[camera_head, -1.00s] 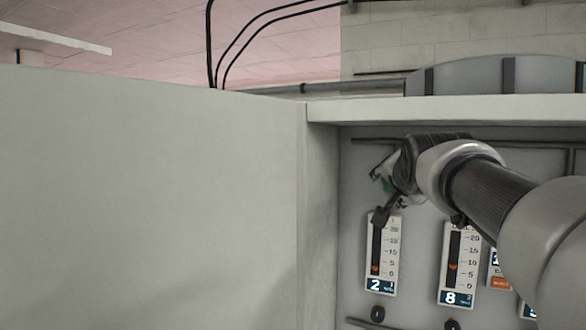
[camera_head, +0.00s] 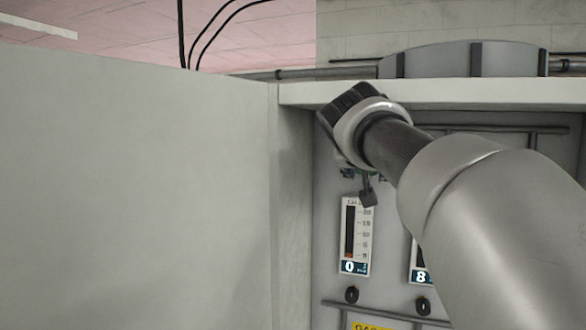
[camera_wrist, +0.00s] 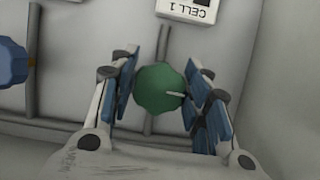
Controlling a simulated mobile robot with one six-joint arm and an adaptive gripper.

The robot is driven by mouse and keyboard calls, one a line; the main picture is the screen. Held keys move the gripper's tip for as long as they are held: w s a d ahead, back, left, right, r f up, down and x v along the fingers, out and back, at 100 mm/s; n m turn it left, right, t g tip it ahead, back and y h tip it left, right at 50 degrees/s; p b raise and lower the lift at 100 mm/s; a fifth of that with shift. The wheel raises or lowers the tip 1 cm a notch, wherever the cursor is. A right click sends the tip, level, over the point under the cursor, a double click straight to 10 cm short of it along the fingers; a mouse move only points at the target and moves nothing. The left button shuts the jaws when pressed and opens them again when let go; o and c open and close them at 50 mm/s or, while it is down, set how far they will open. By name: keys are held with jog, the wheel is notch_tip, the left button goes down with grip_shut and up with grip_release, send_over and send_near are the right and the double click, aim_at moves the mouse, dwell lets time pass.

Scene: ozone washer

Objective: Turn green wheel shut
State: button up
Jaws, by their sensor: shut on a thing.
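The green wheel (camera_wrist: 160,89) is a round, lobed knob on the grey panel, seen between the fingers in the wrist view. A short pale mark shows at its right edge. My gripper (camera_wrist: 162,95) is shut on it, with blue-padded fingers on both sides. In the head view, my gripper (camera_head: 352,170) is at the panel's upper left, and my arm hides most of the wheel. The gauge (camera_head: 355,235) below it reads 0, with its orange marker at the bottom of the scale.
A second gauge (camera_head: 420,262), partly hidden by my arm, reads 8. A blue wheel (camera_wrist: 10,62) is at the left of the wrist view. A label plate (camera_wrist: 196,10) reads CELL 1. A large pale side wall (camera_head: 130,190) bounds the panel on the left.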

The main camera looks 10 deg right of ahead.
jog(key=shift+f, duration=0.1)
dwell(0.5)
jog(key=o, duration=1)
jog(key=v, duration=1.2)
